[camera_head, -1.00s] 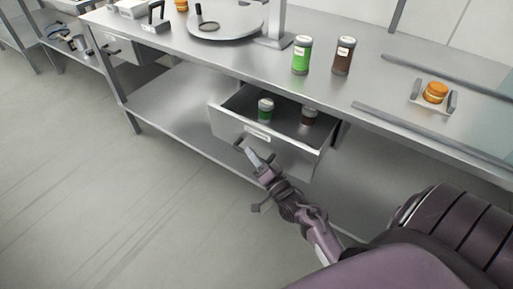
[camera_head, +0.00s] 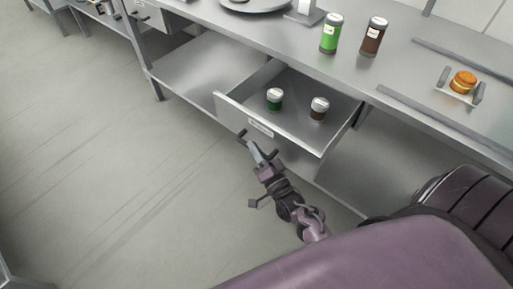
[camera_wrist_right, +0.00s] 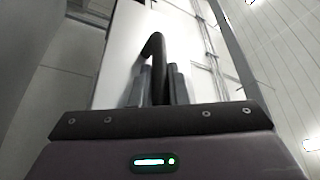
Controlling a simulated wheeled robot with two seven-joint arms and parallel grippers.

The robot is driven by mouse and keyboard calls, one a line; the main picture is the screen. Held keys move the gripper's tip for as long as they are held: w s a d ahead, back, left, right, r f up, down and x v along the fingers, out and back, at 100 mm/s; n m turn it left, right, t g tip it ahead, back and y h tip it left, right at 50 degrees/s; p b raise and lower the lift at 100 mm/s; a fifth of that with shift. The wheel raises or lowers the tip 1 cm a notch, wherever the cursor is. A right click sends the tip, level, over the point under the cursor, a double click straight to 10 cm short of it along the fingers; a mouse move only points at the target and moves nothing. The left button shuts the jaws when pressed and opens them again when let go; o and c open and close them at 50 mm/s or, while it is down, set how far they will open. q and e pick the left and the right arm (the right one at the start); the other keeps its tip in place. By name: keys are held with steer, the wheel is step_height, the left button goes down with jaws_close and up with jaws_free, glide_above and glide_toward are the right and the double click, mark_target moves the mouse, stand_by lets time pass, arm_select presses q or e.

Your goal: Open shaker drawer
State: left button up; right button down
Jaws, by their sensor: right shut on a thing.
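The shaker drawer (camera_head: 232,112) under the steel counter is pulled well out. A small green shaker (camera_head: 274,100) and a small brown shaker (camera_head: 319,108) stand inside it, both with pale lids. My right gripper (camera_head: 256,151) is at the drawer's front, shut on its dark handle (camera_head: 243,134). In the right wrist view the handle (camera_wrist_right: 154,46) rises as a dark curved bar between the gripper's fingers (camera_wrist_right: 160,84), with the pale drawer front behind it. My left gripper is not in view.
A larger green shaker (camera_head: 331,35) and brown shaker (camera_head: 374,37) stand on the counter (camera_head: 300,62). A burger (camera_head: 463,82) sits on a small holder at the right. A lower shelf (camera_head: 205,72) lies left of the drawer. The floor in front is clear.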

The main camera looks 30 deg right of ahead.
steer(key=c, duration=1.4)
jaws_free()
steer(key=shift+s, duration=0.1)
steer(key=b+v, duration=0.1)
steer(key=v, duration=0.6)
steer(key=shift+s, duration=0.35)
steer(key=shift+f, duration=0.2)
steer(key=s+a+f+n+g, duration=0.2)
steer(key=s+f+g, duration=0.1)
steer(key=f, duration=0.6)
steer(key=s+a+f+n+g+y, duration=0.1)
steer(key=s+a+f+n+g, duration=0.15)
steer(key=f, duration=0.55)
steer(key=s+a+f+n+g, duration=0.2)
steer(key=f+g, duration=0.2)
steer(key=f, duration=0.5)
steer(key=s+d+f+n+g+h, duration=0.1)
steer(key=s+d+f+n+g, duration=0.2)
steer(key=s, duration=0.8)
steer(key=s+d+f+n+g+h, duration=0.1)
steer(key=s+d+f+n+g, duration=0.2)
steer(key=s+f+g, duration=0.4)
steer(key=s+f+n, duration=0.1)
steer(key=s+f, duration=0.4)
